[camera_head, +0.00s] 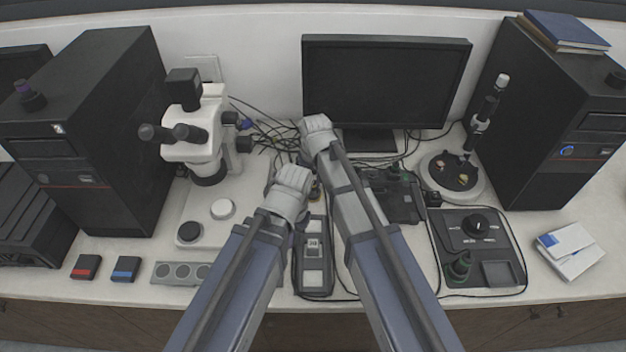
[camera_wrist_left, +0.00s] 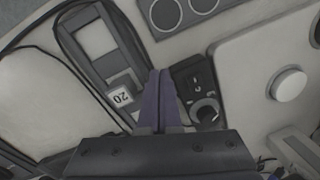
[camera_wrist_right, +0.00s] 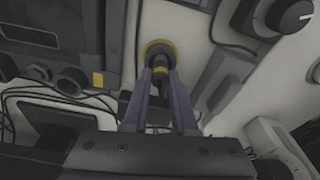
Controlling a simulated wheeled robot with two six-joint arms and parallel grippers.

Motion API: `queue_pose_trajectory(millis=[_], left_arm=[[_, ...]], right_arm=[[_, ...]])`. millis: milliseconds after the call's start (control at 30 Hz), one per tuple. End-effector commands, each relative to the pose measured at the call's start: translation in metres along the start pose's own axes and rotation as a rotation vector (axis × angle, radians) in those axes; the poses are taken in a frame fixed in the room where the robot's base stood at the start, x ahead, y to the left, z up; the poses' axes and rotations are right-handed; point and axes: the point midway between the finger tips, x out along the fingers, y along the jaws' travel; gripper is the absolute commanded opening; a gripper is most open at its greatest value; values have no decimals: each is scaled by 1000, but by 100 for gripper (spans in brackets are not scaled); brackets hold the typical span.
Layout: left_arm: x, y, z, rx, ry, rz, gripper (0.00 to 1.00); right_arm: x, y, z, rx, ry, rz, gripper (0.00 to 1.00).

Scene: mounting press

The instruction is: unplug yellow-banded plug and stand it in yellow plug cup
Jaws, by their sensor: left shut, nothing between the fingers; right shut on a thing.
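The right wrist view shows my right gripper (camera_wrist_right: 160,80) shut on the dark yellow-banded plug (camera_wrist_right: 159,66). A round yellow-rimmed piece (camera_wrist_right: 158,46), which looks like the yellow plug cup, lies directly beyond the plug's end. I cannot tell whether the plug stands inside it or just above. A dark unit beside it has a yellow mark (camera_wrist_right: 98,79). In the left wrist view my left gripper (camera_wrist_left: 162,75) is shut and empty above the bench, near a small dark box with a round knob (camera_wrist_left: 205,112). In the head view my arms hide the fingertips.
A white microscope (camera_head: 195,135) stands left of the arms. A monitor (camera_head: 385,80) stands behind. A control box with a knob (camera_head: 478,226) is at the right. Loose cables run behind and right. A grey tray with several round wells (camera_head: 180,272) lies at front left.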

Motion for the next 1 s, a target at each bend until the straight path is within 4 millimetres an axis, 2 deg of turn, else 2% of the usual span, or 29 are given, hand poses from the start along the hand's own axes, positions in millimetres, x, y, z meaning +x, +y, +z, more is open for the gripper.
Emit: queue_pose_trajectory(millis=[933,967,1000], left_arm=[[9,1,0,0,0,0,0],[8,1,0,0,0,0,0],[8,1,0,0,0,0,0]], right_arm=[[9,0,1,0,0,0,0],[8,0,1,0,0,0,28],[8,0,1,0,0,0,32]])
